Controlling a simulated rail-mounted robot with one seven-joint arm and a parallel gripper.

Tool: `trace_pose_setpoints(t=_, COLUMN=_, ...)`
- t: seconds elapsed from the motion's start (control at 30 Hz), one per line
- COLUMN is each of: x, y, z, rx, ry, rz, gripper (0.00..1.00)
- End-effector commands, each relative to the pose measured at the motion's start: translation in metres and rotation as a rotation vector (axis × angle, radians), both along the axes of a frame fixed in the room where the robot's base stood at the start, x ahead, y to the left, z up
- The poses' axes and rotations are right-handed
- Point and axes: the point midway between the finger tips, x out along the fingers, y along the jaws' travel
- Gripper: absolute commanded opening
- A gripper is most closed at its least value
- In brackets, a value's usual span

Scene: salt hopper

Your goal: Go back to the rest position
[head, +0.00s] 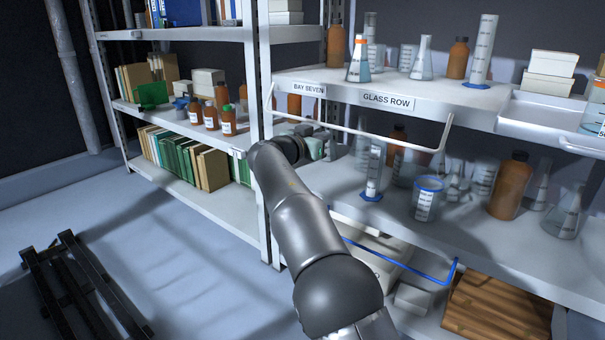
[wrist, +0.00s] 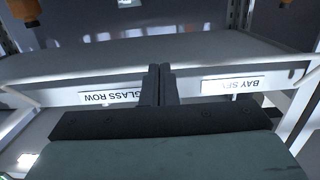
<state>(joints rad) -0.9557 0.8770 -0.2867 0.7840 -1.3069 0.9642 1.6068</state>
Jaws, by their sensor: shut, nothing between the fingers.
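My gripper (wrist: 163,72) is shut, with its two dark fingers together and nothing held between them. In the wrist view the fingers point at the front edge of a shelf that shows upside down, between the GLASS ROW label (wrist: 118,95) and the BAY SEVEN label (wrist: 233,84). In the head view my dark grey arm reaches up from the bottom to the shelving, and its wrist end is beside the upright, below the BAY SEVEN label (head: 308,89). The fingertips are hard to make out there.
A white wire rail (head: 375,137) runs in front of the upper glass shelf (head: 410,92). The lower shelf (head: 440,232) holds a blue-rimmed beaker (head: 428,199), a cylinder (head: 374,172) and brown bottles. A black rail frame (head: 85,290) lies on the floor, with open floor (head: 190,240) beside it.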

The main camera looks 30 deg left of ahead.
Motion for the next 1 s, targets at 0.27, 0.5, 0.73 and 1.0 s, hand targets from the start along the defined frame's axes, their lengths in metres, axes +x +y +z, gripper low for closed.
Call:
trace_pose_setpoints(t=0.27, x=-0.056, y=0.014, z=-0.029, rx=-0.008, ry=0.007, rz=0.003, gripper=0.0)
trace_pose_setpoints(t=0.5, x=-0.078, y=0.017, z=-0.041, rx=-0.005, ry=0.004, rz=0.0, gripper=0.0)
trace_pose_setpoints(t=0.73, x=-0.078, y=0.011, z=-0.039, rx=-0.007, ry=0.015, rz=-0.009, gripper=0.0)
trace_pose_setpoints(t=1.0, x=-0.054, y=-0.127, z=0.013, rx=-0.082, ry=0.31, rz=-0.17, gripper=0.0)
